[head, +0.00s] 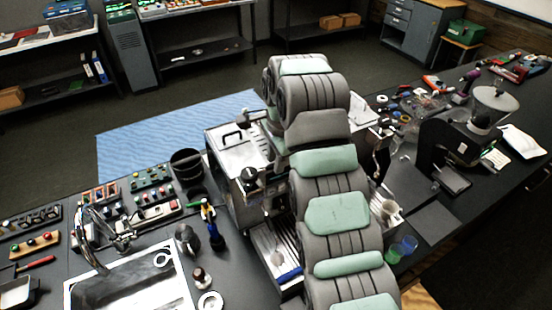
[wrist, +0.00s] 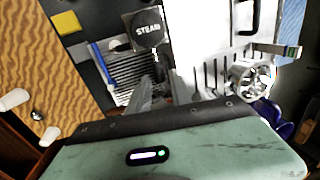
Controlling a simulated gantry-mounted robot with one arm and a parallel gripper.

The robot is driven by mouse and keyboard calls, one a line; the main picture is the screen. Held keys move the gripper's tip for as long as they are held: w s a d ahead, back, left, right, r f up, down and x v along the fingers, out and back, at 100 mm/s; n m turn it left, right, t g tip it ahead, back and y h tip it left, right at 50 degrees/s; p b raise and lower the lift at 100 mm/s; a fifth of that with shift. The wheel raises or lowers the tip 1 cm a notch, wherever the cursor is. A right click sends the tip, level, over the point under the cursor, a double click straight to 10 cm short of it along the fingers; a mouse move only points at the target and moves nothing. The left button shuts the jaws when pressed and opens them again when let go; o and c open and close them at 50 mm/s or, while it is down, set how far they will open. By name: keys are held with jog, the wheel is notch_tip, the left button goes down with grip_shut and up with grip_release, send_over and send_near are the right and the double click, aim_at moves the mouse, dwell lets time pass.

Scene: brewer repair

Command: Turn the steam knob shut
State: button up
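The steam knob (wrist: 147,28) is a round black cap with "STEAM" in white, at the upper middle of the wrist view. In the head view a black knob (head: 250,175) stands on the front left of the silver brewer (head: 238,150); its label is too small to read there. My gripper's grey fingers (wrist: 166,78) point toward the knob from below in the wrist view, and the knob lies beyond their tips. They do not appear to be around it. Their exact gap is unclear. In the head view my arm hides the gripper and part of the brewer.
A ribbed drip tray (head: 272,245) lies below the knob at the brewer's front. A portafilter-like wheel or gauge (wrist: 252,78) is at the right of the wrist view. Cups (head: 405,246) and a grinder (head: 455,140) stand to the right; a sink (head: 130,285) is at left.

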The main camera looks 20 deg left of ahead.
grip_shut()
dwell(1.1)
